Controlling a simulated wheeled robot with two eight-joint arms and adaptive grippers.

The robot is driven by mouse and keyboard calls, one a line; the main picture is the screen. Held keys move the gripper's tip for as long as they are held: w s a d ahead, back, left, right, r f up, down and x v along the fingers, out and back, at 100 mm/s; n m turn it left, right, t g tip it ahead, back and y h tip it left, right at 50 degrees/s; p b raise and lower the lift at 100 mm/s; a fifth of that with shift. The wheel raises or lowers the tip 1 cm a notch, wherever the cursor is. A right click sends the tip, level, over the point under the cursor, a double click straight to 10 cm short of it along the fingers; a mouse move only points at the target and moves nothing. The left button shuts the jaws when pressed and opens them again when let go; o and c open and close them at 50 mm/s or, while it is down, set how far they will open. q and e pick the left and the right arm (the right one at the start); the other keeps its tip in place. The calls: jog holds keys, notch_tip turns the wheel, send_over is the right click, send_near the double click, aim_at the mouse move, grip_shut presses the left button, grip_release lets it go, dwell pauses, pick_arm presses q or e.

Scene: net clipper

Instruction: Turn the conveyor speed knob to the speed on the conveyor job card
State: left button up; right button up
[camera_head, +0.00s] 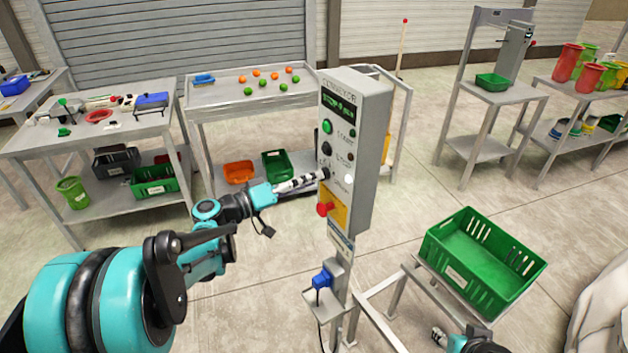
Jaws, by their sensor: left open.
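A grey conveyor control box (371,130) stands on a post in the middle. Its front has a lit display (339,104) at the top, a green start button (327,127), a black round control (326,149) below it and a red stop button (325,209) on a yellow plate. My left gripper (322,174) is open, its fingertips at the lower half of the panel around a small dark part, likely the speed knob. I cannot tell whether they touch it. The knob's setting and the display digits are unreadable. My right gripper (438,337) is low at the bottom edge, its fingers unclear.
A label (341,241) hangs under the box, its text too small to read. A blue item (322,278) sits in a holder on the post. A green crate (455,249) stands on a frame at right. Tables (90,137) with items are behind.

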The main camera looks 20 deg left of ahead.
pick_arm(q)
jog(key=shift+x, duration=0.95)
grip_shut()
jog(key=shift+n, duration=3.9)
